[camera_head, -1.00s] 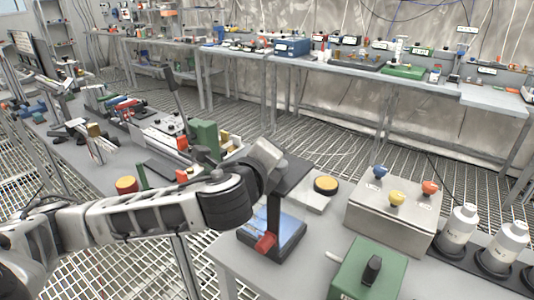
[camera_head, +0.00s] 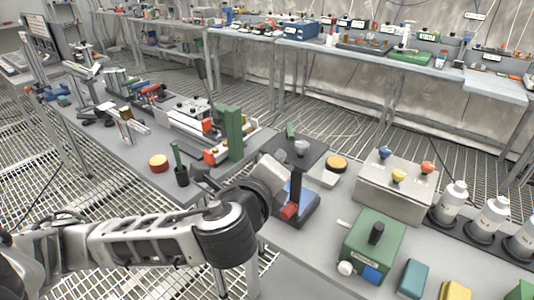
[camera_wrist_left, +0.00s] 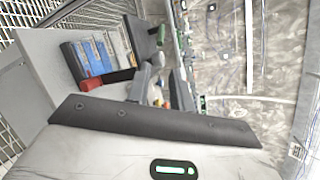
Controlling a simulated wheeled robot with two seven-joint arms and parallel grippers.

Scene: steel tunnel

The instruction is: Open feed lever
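No label lets me tell which part is the feed lever. A tall dark lever (camera_head: 209,76) stands up from the machine on the left bench (camera_head: 195,125). A short green handle (camera_head: 176,158) stands in a black socket nearer me. A green box (camera_head: 373,246) with a black upright knob (camera_head: 376,233) sits on the near bench. My left arm reaches in from the left, its wrist beside a blue-based stand with a red block (camera_head: 289,211). The stand also shows in the left wrist view (camera_wrist_left: 92,84). My left gripper (camera_wrist_left: 161,88) shows two separated fingers, nothing clearly between them. My right gripper is out of view.
A steel box (camera_head: 392,190) with blue, yellow and red knobs stands to the right of the stand. White bottles (camera_head: 492,216) are at the right edge. Grated floor lies beyond.

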